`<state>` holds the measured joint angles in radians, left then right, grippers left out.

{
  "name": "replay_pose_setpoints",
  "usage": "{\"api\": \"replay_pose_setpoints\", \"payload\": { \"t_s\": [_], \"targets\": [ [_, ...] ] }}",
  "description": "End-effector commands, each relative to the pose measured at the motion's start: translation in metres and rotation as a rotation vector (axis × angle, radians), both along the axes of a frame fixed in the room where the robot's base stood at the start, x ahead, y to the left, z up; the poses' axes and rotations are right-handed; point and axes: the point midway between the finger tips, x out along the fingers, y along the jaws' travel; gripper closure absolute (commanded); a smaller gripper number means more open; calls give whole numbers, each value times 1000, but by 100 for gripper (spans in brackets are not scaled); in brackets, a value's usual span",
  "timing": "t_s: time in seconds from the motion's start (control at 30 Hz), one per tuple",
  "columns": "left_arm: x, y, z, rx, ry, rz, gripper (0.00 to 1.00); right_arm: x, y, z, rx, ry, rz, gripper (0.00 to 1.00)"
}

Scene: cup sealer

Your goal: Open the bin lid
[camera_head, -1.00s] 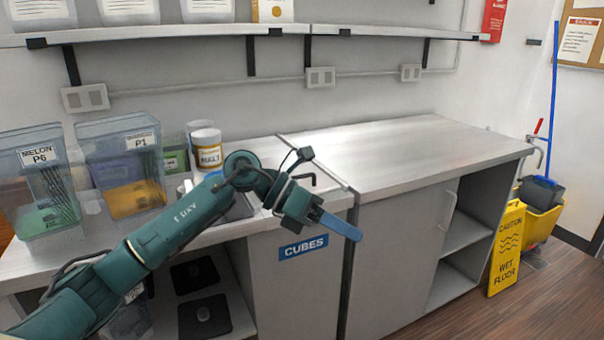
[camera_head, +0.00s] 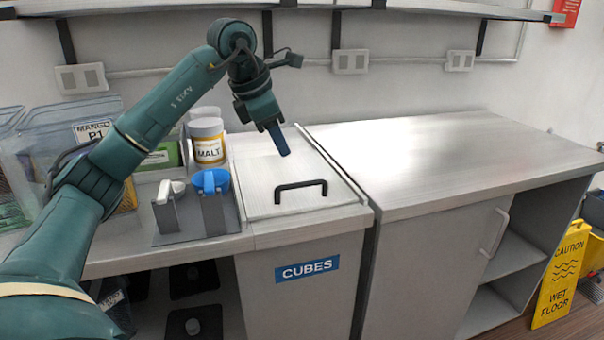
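The bin marked CUBES has a flat pale lid (camera_head: 262,190) set level in the counter top, and it looks closed. A black bar handle (camera_head: 300,186) stands on the lid near its front right. My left gripper (camera_head: 279,140) hangs above the back part of the lid, pointing down, behind the handle and apart from it. Its blue fingers overlap in this view, so I cannot see a gap between them. The blue CUBES label (camera_head: 307,269) is on the front panel. My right gripper is not in view.
Left of the lid are a holder with a white scoop (camera_head: 168,191) and a blue scoop (camera_head: 210,181), a MALT jar (camera_head: 208,142) and clear tubs (camera_head: 70,125). The counter (camera_head: 440,165) to the right is bare. A shelf runs above.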

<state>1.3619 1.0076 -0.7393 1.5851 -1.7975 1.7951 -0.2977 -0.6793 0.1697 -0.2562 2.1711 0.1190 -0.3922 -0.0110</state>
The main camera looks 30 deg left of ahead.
Motion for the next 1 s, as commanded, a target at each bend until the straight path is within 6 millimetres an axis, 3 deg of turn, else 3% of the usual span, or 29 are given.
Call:
{"api": "replay_pose_setpoints", "payload": {
  "t_s": [0.3, 0.5, 0.7, 1.0],
  "targets": [
    [27, -9, -63, -1, 5, -3, 66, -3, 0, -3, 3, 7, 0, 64],
    [40, -12, -89, -3, 2, -3, 66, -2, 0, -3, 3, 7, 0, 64],
    [45, -13, -101, -1, 0, -1, 66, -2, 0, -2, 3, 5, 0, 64],
    [46, -13, -102, -2, -1, -2, 68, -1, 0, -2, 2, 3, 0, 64]
  ]
}}
